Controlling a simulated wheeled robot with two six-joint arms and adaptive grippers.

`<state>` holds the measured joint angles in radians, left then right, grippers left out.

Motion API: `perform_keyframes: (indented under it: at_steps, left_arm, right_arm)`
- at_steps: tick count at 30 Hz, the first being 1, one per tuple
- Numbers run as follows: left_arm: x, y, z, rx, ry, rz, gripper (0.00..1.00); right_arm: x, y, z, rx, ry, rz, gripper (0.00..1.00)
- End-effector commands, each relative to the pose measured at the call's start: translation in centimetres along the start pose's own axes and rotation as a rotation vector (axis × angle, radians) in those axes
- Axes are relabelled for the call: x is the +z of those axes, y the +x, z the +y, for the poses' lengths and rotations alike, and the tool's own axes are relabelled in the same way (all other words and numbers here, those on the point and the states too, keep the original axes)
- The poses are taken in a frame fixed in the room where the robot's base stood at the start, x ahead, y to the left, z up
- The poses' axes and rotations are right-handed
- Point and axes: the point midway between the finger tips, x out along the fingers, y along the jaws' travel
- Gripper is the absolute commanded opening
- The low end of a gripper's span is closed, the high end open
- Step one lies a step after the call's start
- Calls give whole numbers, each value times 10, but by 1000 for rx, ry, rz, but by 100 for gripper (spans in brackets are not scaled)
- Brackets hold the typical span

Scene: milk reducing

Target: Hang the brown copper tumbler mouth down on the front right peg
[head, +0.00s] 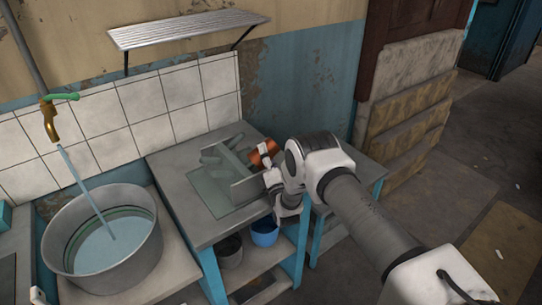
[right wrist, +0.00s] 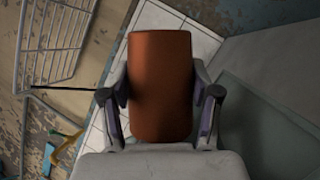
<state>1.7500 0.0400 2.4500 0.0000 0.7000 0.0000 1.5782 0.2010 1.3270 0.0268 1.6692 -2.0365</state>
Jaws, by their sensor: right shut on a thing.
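My right gripper (head: 266,164) is shut on the brown copper tumbler (head: 264,151), over the right part of the grey counter. In the right wrist view the tumbler (right wrist: 160,85) sits between the two fingers, which press on its sides. In the head view it looks tilted; I cannot tell which end is the mouth. A grey rack (head: 247,188) with pale slanted parts stands on the counter just left of the gripper. Its pegs are hard to tell apart, and the front right part is partly hidden by my gripper. My left gripper is not in view.
A large metal basin (head: 150,245) stands at the left under a running brass tap (head: 49,122). A wire shelf (head: 185,28) hangs on the wall above the counter (head: 180,165). A blue pot (head: 265,236) and a dark pot (head: 230,252) stand on the shelf below.

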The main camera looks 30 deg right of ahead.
Motion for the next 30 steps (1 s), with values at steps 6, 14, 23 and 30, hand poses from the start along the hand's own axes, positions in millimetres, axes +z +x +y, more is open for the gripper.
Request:
perform_keyframes:
  at_steps: [6, 14, 23, 30]
  left_arm:
    - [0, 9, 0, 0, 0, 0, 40]
    - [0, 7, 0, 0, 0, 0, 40]
    - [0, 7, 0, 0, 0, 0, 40]
    - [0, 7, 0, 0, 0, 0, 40]
  right_arm:
    - [-26, -20, -18, -36, 1, 55, 14]
    - [-26, -19, -17, -34, 2, 55, 92]
    - [-25, -20, -17, -35, 2, 54, 92]
    - [-22, -57, -14, -37, 2, 53, 92]
